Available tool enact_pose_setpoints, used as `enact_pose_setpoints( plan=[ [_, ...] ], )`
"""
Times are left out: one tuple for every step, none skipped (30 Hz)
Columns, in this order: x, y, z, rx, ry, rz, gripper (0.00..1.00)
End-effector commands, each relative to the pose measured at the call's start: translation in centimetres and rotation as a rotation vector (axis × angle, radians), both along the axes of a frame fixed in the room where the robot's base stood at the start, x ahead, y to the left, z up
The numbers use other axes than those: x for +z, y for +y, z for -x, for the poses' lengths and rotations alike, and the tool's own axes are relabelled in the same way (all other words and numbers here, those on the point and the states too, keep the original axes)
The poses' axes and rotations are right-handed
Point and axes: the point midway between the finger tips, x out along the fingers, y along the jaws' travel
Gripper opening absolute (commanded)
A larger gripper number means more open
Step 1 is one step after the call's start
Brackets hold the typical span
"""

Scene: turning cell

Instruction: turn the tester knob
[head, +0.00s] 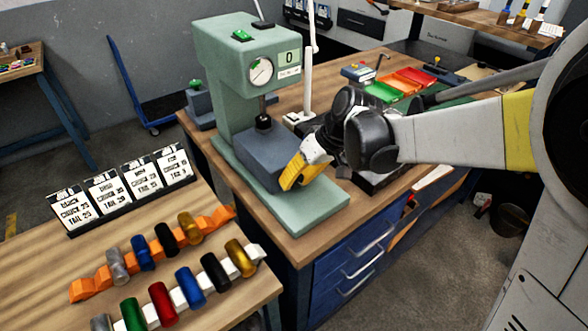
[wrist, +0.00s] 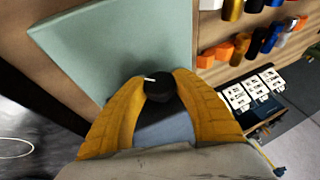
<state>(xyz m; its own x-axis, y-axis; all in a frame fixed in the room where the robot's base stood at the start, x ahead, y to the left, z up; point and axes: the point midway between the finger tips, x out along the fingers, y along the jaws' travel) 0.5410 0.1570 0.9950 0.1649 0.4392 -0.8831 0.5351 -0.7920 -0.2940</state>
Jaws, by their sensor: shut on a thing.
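The tester (head: 232,80) is a pale green machine with a round dial and a small display, standing on the wooden bench. A grey block (head: 265,158) sits on its green base plate (head: 300,212). In the wrist view the black knob (wrist: 160,90) carries a white pointer mark, which points to the left. My gripper (wrist: 161,84) has its yellow fingers shut on the knob, one on each side. In the head view my gripper (head: 288,180) is at the front right of the grey block and hides the knob.
A wooden table (head: 60,195) at the lower left holds colored cylinders on orange and white racks, with printed cards (head: 120,187) behind them. Colored trays (head: 398,84) lie on the bench behind my arm. A blue hand truck (head: 130,90) stands by the wall.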

Motion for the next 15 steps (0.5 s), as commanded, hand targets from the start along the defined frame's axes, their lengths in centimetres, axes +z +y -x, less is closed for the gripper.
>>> enact_pose_setpoints(
  plan=[
    [-0.02, -0.02, 0.00, -0.001, 0.001, -0.001, 0.02],
    [-0.02, -0.01, 0.01, 0.000, 0.000, -0.001, 0.02],
    [-0.02, -0.02, 0.02, 0.000, 0.000, 0.000, 0.02],
    [-0.02, -0.02, 0.02, 0.000, 0.000, 0.000, 0.02],
    [-0.02, -0.02, 0.02, 0.000, 0.000, 0.000, 0.02],
    [-0.02, -0.02, 0.02, 0.000, 0.000, 0.000, 0.02],
    [-0.02, -0.01, 0.02, 0.000, 0.000, 0.000, 0.35],
    [-0.02, -0.01, 0.02, 0.000, 0.000, 0.001, 0.44],
    [-0.02, -0.01, 0.02, 0.000, 0.000, 0.001, 0.57],
    [-0.02, -0.01, 0.02, 0.000, 0.000, 0.001, 0.60],
    [-0.02, -0.01, 0.02, 0.000, 0.000, 0.001, 0.60],
    [-0.02, 0.00, 0.01, 0.000, 0.000, 0.001, 0.60],
    [-0.02, 0.00, 0.01, 0.000, 0.000, 0.001, 0.60],
    [-0.02, 0.00, 0.01, 0.001, -0.001, 0.001, 0.60],
    [-0.02, 0.00, 0.01, 0.001, -0.001, 0.001, 0.60]
  ],
)
